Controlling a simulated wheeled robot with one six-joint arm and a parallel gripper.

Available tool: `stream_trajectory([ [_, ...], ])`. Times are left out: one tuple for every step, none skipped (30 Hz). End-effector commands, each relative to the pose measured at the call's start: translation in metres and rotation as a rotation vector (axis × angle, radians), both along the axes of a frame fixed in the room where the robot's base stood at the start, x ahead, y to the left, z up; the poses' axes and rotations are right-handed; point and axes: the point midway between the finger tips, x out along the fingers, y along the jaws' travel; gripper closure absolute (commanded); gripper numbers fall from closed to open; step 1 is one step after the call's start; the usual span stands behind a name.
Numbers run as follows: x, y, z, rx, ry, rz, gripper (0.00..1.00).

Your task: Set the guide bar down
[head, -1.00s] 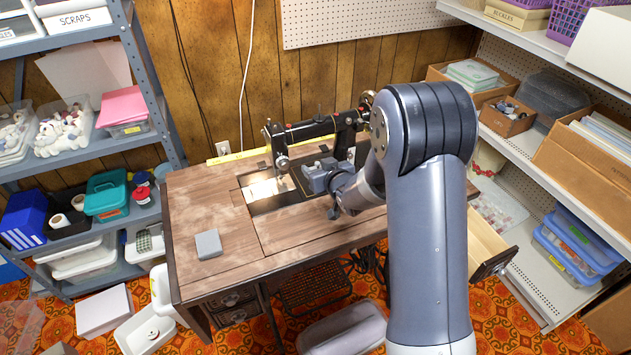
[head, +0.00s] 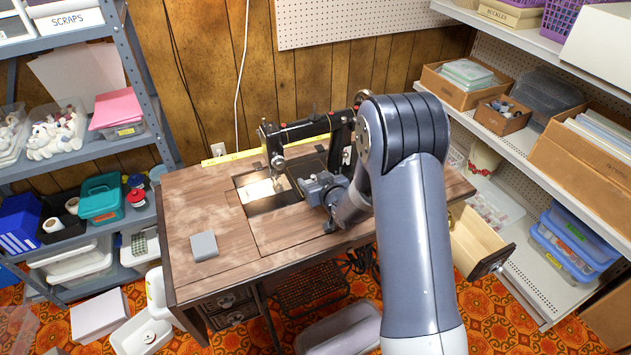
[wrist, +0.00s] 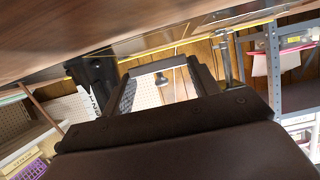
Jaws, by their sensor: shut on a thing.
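My gripper (head: 296,184) is low over the sewing table (head: 215,215), in front of the black sewing machine (head: 308,132). In the wrist view, a pale, thin bar (wrist: 158,67) spans between the dark fingers of my gripper (wrist: 160,72); it looks like the guide bar, held across the fingertips. In the head view the bar is hidden or too small to make out. The tabletop is close to the fingers in the wrist view, but I cannot tell whether the bar touches it.
A small grey block (head: 204,246) lies on the table's front left. A yellow strip (head: 262,150) lies along the back edge. The left tabletop is mostly clear. An open drawer (head: 482,240) sticks out at the right. Shelves (head: 122,90) stand at the left, with more at the right.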

Motion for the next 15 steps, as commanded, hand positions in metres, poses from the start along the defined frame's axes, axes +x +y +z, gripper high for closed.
stream_trajectory([
  [0.000,0.000,-0.004,-0.001,0.002,0.000,0.68],
  [0.000,0.000,-0.005,-0.001,0.003,0.000,0.68],
  [-0.001,0.000,-0.006,-0.001,0.003,0.000,0.68],
  [-0.001,0.000,-0.007,-0.002,0.004,0.000,0.68],
  [-0.001,0.000,-0.009,-0.002,0.005,0.001,0.68],
  [-0.001,0.000,-0.010,-0.002,0.006,0.001,0.68],
  [-0.001,0.000,-0.011,-0.002,0.007,0.001,0.68],
  [-0.001,0.000,-0.012,-0.003,0.008,0.001,0.68],
  [-0.002,0.000,-0.013,-0.003,0.008,0.001,0.68],
  [-0.002,0.000,-0.013,-0.004,0.009,0.001,0.68],
  [-0.002,0.000,-0.013,-0.005,0.010,0.001,0.68],
  [-0.002,0.000,-0.014,-0.006,0.012,0.001,0.40],
  [-0.003,0.000,-0.014,-0.006,0.012,0.001,0.38],
  [-0.003,0.000,-0.014,-0.006,0.013,0.001,0.35],
  [-0.003,0.000,-0.015,-0.006,0.013,0.002,0.32],
])
